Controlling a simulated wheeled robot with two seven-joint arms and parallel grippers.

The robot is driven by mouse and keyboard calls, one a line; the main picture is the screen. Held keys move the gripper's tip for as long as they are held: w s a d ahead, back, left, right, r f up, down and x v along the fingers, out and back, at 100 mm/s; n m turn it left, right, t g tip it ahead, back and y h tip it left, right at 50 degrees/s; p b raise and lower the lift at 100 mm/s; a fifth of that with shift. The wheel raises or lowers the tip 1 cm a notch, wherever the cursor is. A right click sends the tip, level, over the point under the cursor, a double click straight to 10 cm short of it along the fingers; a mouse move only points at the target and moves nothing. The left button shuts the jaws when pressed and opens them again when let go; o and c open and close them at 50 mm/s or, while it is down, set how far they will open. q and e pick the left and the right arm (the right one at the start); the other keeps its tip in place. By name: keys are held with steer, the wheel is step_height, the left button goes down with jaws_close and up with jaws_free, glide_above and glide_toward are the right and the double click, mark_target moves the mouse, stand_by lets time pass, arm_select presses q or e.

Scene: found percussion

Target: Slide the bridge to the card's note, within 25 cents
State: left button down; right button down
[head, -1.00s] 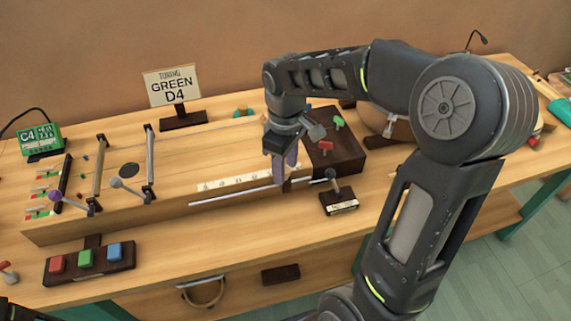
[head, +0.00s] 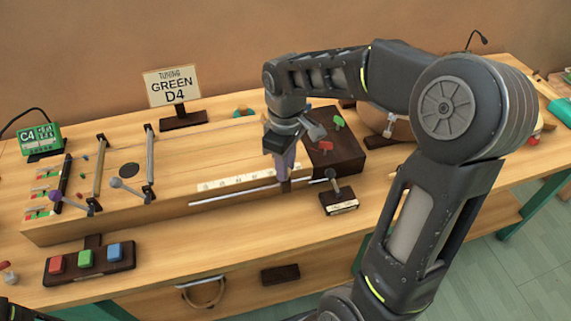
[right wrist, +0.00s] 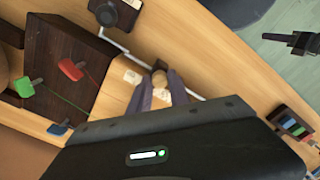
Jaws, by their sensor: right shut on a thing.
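The card (head: 171,87) stands at the back of the wooden string box (head: 120,215) and reads "TUNING GREEN D4". A tuner (head: 40,138) at the far left shows C4. The bridge's small wooden grip (head: 286,187) is on the front rail (head: 235,195), near the box's right part. My right gripper (head: 285,176) is shut on it from above; its purple fingers close around the rounded top of the bridge (right wrist: 160,78) in the right wrist view. The fingers hide part of the bridge.
A dark block with red and green pegs (head: 336,145) stands right of the gripper. A small lever box (head: 339,202) is just in front. A box with red, green and blue buttons (head: 88,262) stands at front left. A numbered scale strip (head: 235,182) lies along the rail.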

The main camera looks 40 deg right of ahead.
stand_by(0.8)
steer(key=w+a, duration=0.2)
steer(key=a, duration=0.3)
steer(key=shift+a, duration=0.35)
steer(key=c, duration=1.2)
jaws_free()
step_height(320, 180, up, 8)
